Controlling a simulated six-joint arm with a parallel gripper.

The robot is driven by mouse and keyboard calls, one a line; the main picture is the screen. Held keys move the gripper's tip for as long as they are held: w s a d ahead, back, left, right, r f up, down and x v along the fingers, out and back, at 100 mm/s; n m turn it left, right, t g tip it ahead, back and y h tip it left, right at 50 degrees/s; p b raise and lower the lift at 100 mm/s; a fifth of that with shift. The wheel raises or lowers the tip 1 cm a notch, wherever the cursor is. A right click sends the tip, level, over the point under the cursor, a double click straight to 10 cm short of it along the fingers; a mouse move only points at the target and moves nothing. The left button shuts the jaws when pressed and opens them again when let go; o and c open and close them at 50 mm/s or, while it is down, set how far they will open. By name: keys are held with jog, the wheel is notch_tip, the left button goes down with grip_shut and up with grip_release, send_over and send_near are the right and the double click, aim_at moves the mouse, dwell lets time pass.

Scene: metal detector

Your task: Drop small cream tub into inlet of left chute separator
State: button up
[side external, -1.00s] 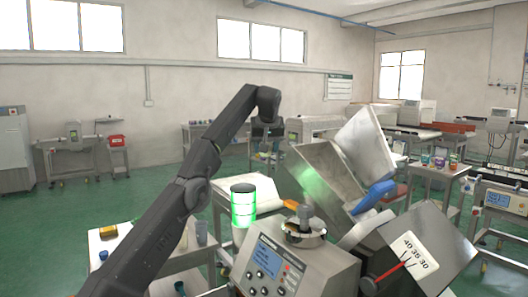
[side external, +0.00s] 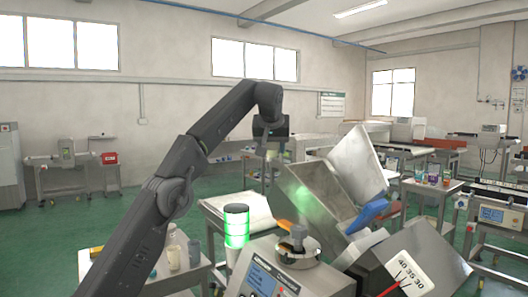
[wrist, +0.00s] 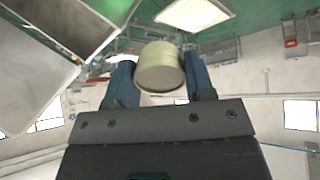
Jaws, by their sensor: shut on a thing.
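The small cream tub (wrist: 160,72) sits between the two blue fingers of my gripper (wrist: 159,76) in the wrist view, held near the fingertips. In the side external view my gripper (side external: 271,150) hangs from the dark arm, left of and behind the tilted metal chute separator (side external: 320,195). The tub cannot be made out clearly there. In the wrist view a metal chute part (wrist: 60,25) fills the upper left, apart from the tub. I cannot tell which opening is the inlet.
A lit green-and-white signal light (side external: 236,225) and a control box (side external: 270,282) stand in front of the chute. A side table (side external: 180,270) with containers is at lower left. A table with tubs (side external: 432,185) stands to the right.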

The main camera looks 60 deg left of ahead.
jog(key=w+d+f+m+t, duration=0.3)
jog(key=w+d+f, duration=0.2)
jog(key=w+d, duration=0.4)
jog(key=shift+w+d+f+t, duration=0.2)
jog(key=shift+d+f+t, duration=0.1)
dwell(0.5)
jog(key=o, duration=1)
jog(key=v, duration=1.4)
